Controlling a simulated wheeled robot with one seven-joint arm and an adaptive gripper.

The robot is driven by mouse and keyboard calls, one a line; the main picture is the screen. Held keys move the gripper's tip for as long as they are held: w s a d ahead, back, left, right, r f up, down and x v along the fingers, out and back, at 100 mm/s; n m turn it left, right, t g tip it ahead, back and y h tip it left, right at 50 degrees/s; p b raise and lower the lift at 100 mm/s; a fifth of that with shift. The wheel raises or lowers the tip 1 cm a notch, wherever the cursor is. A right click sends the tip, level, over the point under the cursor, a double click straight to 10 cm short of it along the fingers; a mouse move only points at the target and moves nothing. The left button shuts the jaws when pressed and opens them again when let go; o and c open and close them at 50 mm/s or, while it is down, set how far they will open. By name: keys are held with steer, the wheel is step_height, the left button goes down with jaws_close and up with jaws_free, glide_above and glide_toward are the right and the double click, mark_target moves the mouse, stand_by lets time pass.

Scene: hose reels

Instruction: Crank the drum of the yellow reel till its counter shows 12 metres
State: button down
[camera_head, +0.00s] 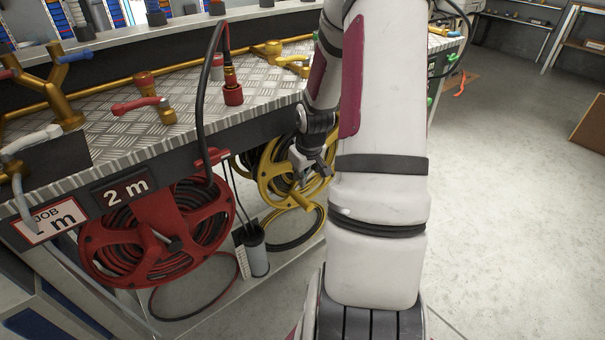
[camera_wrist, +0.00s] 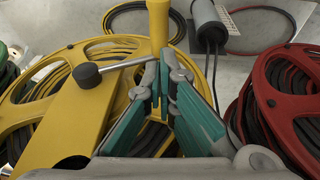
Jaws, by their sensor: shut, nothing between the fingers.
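The yellow reel (camera_head: 268,178) hangs under the bench edge, partly behind my arm, and fills the left of the wrist view (camera_wrist: 108,115). Its crank has a dark hub knob (camera_wrist: 87,75), a thin metal arm and a yellow grip (camera_wrist: 158,28). The grip also shows in the head view (camera_head: 304,202). My gripper (camera_wrist: 160,72) is shut and empty. Its teal-sided fingers are at the outer end of the crank arm, close to the grip; I cannot tell if they touch. It also shows in the head view (camera_head: 312,172). I see no counter for the yellow reel.
A red reel (camera_head: 160,235) with a "2 m" plate (camera_head: 126,190) is to the left. A grey canister (camera_head: 257,252) stands between the reels. The metal bench (camera_head: 190,95) holds taps and fittings.

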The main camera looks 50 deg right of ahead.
mark_target(301, 196)
steer(key=x, duration=0.2)
steer(key=b+x, duration=0.1)
steer(key=x, duration=0.1)
steer(key=b+x, duration=0.1)
steer(key=x, duration=0.1)
steer(key=shift+s+d+f, duration=0.1)
steer(key=shift+s, duration=0.3)
steer(key=shift+d+f+b, duration=0.2)
steer(key=shift+f+b, duration=0.1)
steer(key=shift+f, duration=0.25)
